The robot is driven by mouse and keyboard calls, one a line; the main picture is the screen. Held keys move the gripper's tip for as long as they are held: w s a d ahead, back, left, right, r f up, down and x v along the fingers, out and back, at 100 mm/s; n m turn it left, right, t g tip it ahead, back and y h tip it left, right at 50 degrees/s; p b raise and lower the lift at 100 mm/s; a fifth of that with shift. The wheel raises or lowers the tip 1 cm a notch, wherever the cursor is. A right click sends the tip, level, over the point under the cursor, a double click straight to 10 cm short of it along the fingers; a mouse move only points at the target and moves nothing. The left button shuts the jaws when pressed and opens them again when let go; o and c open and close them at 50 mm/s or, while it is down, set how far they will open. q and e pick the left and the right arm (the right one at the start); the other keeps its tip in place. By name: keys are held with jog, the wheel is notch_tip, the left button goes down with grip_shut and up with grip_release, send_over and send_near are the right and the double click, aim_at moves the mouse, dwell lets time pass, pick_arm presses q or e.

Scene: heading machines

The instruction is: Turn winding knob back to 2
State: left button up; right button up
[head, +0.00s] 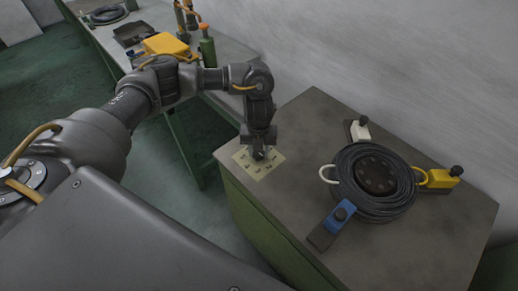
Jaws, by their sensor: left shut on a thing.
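The winding knob (259,155) is a small dark knob on a pale square plate (246,166) with small marks around it. The plate lies flat on the left part of the cabinet top. My left gripper (259,150) points straight down over the plate and is shut on the knob, covering most of it. I cannot read the marks or tell which one the knob points to. My right gripper is not in view.
On the cabinet top (400,250), a coil of black cable (349,172) sits among a white clamp (359,131), a yellow clamp (440,178) and a blue clamp (338,217). A bench (222,52) with tools stands behind. The wall rises along the cabinet's back.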

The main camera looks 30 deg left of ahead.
aim_at(259, 153)
pick_arm(q)
jog(key=o, duration=1)
notch_tip(259, 153, up, 11)
jog(key=shift+d+f, duration=0.1)
dwell(0.6)
